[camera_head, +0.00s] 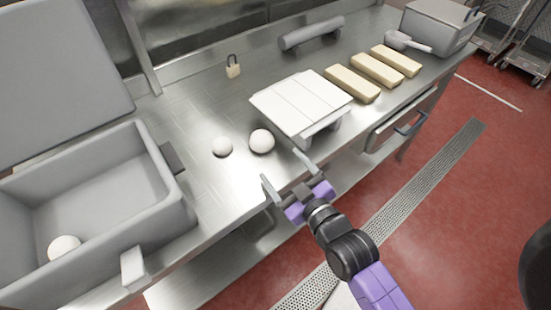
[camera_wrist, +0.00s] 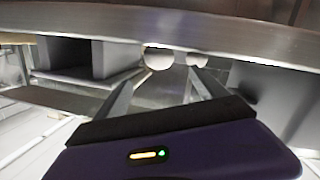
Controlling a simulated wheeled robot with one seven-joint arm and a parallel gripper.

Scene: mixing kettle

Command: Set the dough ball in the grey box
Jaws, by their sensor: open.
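Two white dough balls lie on the steel counter in the head view: a larger one (camera_head: 262,141) and a smaller one (camera_head: 222,147) to its left. Another dough ball (camera_head: 64,249) lies inside the open grey box (camera_head: 150,215) at the left. My gripper (camera_head: 289,174) is open and empty at the counter's front edge, in front of the larger ball and apart from it. In the wrist view a ball (camera_wrist: 158,59) shows between the fingers (camera_wrist: 160,80), with a second one (camera_wrist: 197,60) to its right.
A white slatted board on a stand (camera_head: 300,104) is close to the right of the balls. Several pale dough blocks (camera_head: 352,83), a grey roller (camera_head: 312,33), a scoop (camera_head: 405,41) and a lidded bin (camera_head: 440,28) are farther back. The grey lid (camera_head: 60,75) stands raised behind the box.

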